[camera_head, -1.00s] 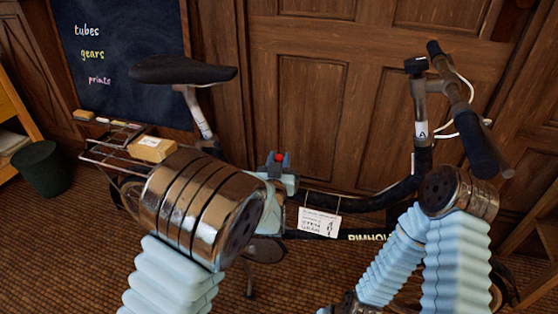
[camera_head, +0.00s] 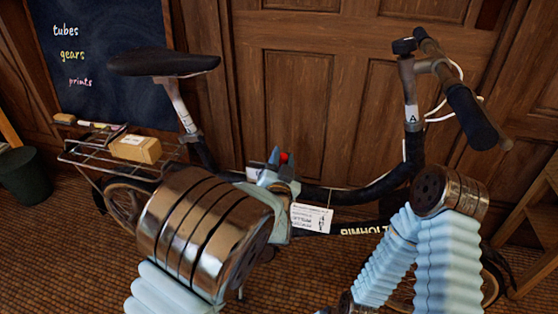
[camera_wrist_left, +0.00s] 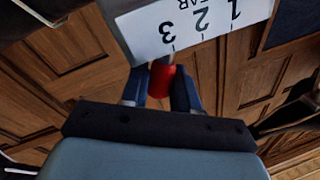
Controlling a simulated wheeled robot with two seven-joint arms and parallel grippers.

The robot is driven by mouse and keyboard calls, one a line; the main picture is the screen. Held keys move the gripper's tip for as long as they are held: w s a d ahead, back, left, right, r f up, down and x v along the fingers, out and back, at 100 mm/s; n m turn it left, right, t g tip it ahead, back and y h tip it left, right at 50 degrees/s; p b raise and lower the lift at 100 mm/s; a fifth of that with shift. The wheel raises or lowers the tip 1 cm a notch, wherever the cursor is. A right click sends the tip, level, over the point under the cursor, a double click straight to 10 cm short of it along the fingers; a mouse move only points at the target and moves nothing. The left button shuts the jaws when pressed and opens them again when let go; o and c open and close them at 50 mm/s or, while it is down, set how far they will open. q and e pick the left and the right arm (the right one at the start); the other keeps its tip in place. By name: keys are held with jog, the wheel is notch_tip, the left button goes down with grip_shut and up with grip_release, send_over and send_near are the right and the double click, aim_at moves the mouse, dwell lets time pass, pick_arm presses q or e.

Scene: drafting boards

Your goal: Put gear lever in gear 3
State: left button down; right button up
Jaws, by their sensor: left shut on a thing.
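The gear lever's red knob (camera_head: 284,157) shows between the fingers of my left gripper (camera_head: 279,164), above the bicycle's (camera_head: 370,192) frame tube. In the left wrist view the red knob (camera_wrist_left: 160,80) sits between the two dark blue fingers of the left gripper (camera_wrist_left: 160,88), which is shut on it. A white gear plate (camera_wrist_left: 195,25) with 1, 2 and 3 appears upside down there. The lever's short stem stands close to the mark at 3; whether it is fully seated there I cannot tell. My right gripper is outside the views.
The bicycle stands before a wooden panelled door (camera_head: 340,90). Its saddle (camera_head: 163,63) is at left and handlebar (camera_head: 470,115) at right. A printed card (camera_head: 311,218) hangs on the frame. A small box (camera_head: 135,149) sits on the rear rack. A chalkboard (camera_head: 85,75) is behind.

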pick_arm(q)
jog(key=c, duration=1)
grip_release()
jog(key=shift+s, duration=0.1)
jog(key=s, duration=0.4)
jog(key=s+a+f, duration=0.1)
jog(key=s, duration=0.4)
jog(key=s+a+b, duration=0.1)
jog(key=s, duration=0.3)
jog(key=shift+s+f, duration=0.15)
jog(key=shift+s, duration=0.1)
